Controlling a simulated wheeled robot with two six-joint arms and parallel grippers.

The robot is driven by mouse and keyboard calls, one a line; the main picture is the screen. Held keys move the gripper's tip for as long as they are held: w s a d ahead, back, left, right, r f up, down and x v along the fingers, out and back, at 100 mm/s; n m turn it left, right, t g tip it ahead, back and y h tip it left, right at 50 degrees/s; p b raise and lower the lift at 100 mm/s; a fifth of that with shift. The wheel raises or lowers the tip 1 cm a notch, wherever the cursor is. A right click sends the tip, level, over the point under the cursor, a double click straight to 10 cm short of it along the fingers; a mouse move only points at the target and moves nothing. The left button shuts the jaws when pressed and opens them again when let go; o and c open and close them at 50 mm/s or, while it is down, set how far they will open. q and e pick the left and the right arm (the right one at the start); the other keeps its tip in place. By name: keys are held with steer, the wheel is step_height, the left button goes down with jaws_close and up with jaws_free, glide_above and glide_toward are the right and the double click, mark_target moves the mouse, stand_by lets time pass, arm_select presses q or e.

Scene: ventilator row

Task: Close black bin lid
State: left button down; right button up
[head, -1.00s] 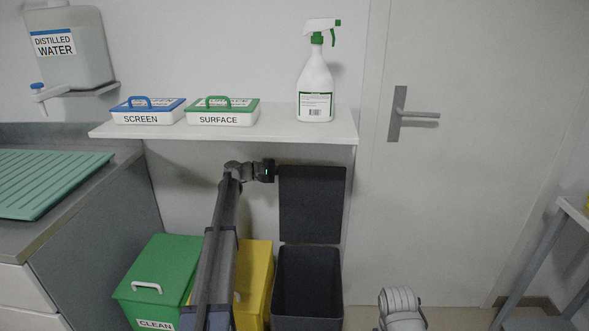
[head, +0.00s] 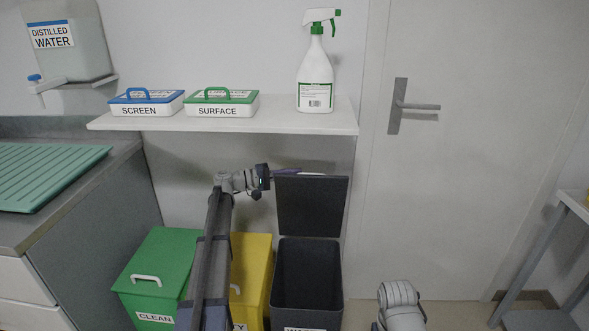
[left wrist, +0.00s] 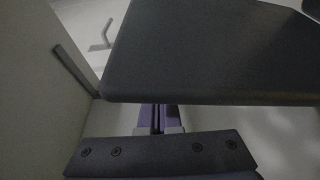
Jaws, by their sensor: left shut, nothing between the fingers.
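The black bin (head: 306,275) stands on the floor below the shelf, its mouth open. Its black lid (head: 311,208) is raised near upright, hinged at the bin's back edge and tilted a little forward. My left gripper (head: 287,171) is shut and empty. Its purple fingers reach in at the lid's upper left edge, and their tips are partly hidden behind the lid. In the left wrist view, the fingers (left wrist: 158,118) pass out of sight behind the lid (left wrist: 205,50), which fills the upper part; I cannot tell whether they touch. My right gripper is out of view.
A green bin (head: 165,258) and a yellow bin (head: 257,265) stand left of the black one, partly behind my left arm. A shelf (head: 225,122) with two boxes and a spray bottle (head: 315,75) hangs just above the lid.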

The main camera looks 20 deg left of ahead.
arm_select(q)
steer(key=s+d+f+m+h+b, duration=0.1)
steer(key=s+d+f+m+b, duration=0.1)
steer(key=s, duration=0.5)
steer(key=s+d+f+m+h+b, duration=0.1)
steer(key=s+f+m+b, duration=0.3)
steer(key=b, duration=0.5)
steer(key=s+d+f+m+b, duration=0.3)
steer(key=s+f+b, duration=0.2)
steer(key=s, duration=0.6)
steer(key=shift+d+f+h+b, duration=0.2)
steer(key=shift+f+h+b, duration=0.2)
steer(key=shift+f, duration=0.4)
step_height(320, 180, up, 4)
steer(key=p, duration=0.4)
steer(key=s+a+f+b, duration=0.2)
steer(key=a+f+b, duration=0.1)
steer(key=a, duration=0.6)
steer(key=shift+s+f, duration=0.15)
steer(key=shift+s, duration=0.1)
steer(key=shift+a, duration=0.1)
